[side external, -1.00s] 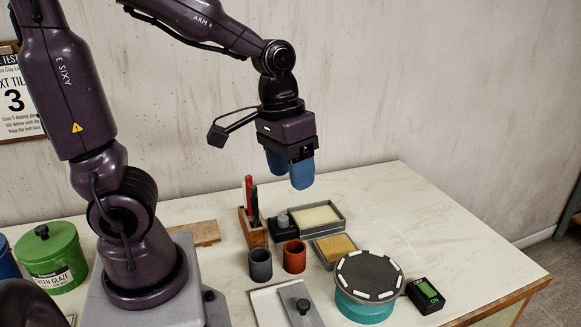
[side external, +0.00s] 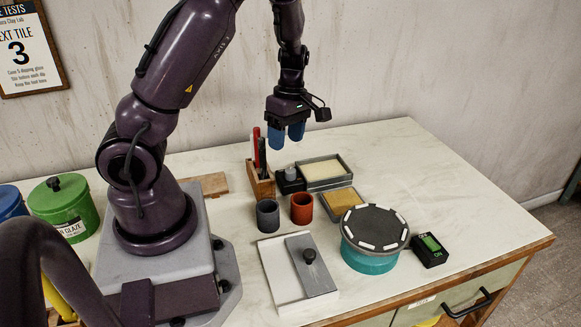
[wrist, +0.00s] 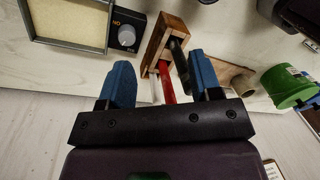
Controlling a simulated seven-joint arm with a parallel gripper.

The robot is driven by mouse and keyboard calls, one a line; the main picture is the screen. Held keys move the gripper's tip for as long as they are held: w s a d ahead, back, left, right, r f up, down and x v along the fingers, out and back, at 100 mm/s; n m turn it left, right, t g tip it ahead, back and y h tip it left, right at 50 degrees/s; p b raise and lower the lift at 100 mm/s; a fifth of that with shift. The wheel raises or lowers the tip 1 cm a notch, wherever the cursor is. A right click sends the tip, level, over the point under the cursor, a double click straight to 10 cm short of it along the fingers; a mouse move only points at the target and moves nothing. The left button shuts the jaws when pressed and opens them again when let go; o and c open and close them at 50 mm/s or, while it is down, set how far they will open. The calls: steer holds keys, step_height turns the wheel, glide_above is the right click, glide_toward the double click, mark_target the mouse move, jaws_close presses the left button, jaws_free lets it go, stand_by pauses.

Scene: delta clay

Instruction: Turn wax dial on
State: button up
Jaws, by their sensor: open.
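The wax dial is a small black box with a pale grey knob (side external: 290,174), standing on the table between the wooden tool holder and the wax tray. The knob's exact setting is too small to read. My gripper (side external: 287,136) is above the tool holder and the dial box, in the air and apart from both. In the wrist view its two blue fingers (wrist: 161,78) are spread with nothing held between them.
The wooden tool holder (side external: 262,184) with red and black tools stands close beside the dial. The pale-filled tray (side external: 348,177) is on its other side. Grey (side external: 268,216) and rust (side external: 302,209) cups stand in front. A teal turntable (side external: 370,262) and a lit box (side external: 431,250) stand right.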

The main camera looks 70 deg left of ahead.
mark_target(290, 170)
steer(key=w+a+n+t, duration=0.1)
steer(key=w+a+n, duration=0.1)
steer(key=a+n, duration=0.5)
steer(key=d+f+n, duration=0.1)
steer(key=f, duration=0.3)
steer(key=f+n, duration=0.2)
steer(key=f, duration=0.2)
steer(key=d+f+n, duration=0.1)
steer(key=f, duration=0.3)
steer(key=shift+w+d+f+y, duration=0.2)
steer(key=shift+d+y, duration=0.1)
steer(key=shift+y, duration=0.1)
steer(key=c, duration=0.9)
steer(key=shift+m, duration=1.3)
steer(key=shift+c, duration=0.2)
steer(key=o, duration=0.9)
steer(key=shift+o, duration=0.2)
